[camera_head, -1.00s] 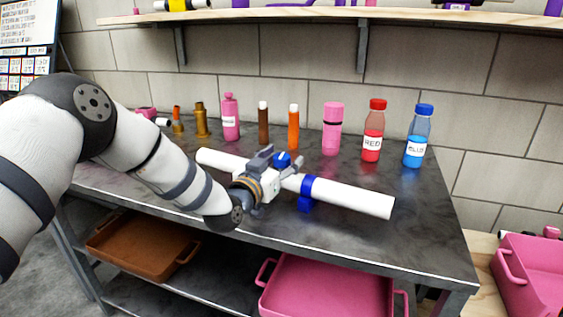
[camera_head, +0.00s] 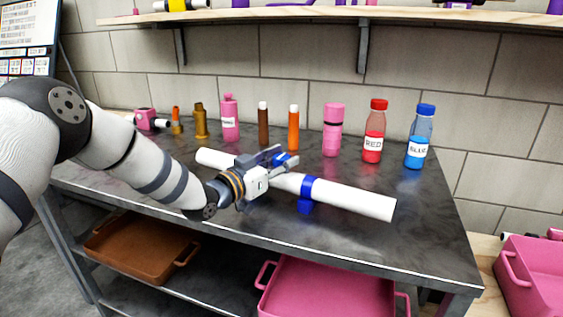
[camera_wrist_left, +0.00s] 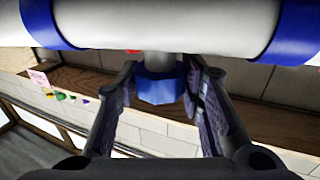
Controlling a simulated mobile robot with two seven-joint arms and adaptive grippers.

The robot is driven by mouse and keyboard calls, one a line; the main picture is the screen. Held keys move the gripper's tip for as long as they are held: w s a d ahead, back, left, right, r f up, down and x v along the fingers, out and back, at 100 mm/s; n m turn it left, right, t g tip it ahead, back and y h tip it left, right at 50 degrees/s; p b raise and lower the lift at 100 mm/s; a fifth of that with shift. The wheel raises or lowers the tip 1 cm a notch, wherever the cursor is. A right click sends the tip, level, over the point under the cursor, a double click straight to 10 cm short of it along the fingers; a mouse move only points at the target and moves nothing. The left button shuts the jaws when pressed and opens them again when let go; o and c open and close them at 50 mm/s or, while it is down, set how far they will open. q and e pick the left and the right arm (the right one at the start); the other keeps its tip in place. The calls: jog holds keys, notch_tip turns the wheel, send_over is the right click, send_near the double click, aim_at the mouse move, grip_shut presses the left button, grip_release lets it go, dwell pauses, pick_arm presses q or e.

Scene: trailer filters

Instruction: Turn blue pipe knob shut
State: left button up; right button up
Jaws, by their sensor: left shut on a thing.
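A white pipe (camera_head: 355,201) with blue bands lies across the metal table; in the left wrist view the pipe (camera_wrist_left: 165,28) spans the top. A blue knob (camera_wrist_left: 160,86) sits on a short stem on the pipe. In the head view the knob (camera_head: 289,161) is partly hidden by my fingers. My left gripper (camera_head: 281,158) is shut on the knob, with its fingers (camera_wrist_left: 160,95) on either side of it. My right gripper is not in view.
Several bottles and tubes stand along the back of the table, including a red bottle (camera_head: 374,133) and a blue bottle (camera_head: 418,138). A brown tray (camera_head: 140,250) and a pink tray (camera_head: 330,290) sit below. The front right tabletop is clear.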

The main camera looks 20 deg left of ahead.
pick_arm(q)
jog(key=o, duration=1.2)
jog(key=v, duration=1.2)
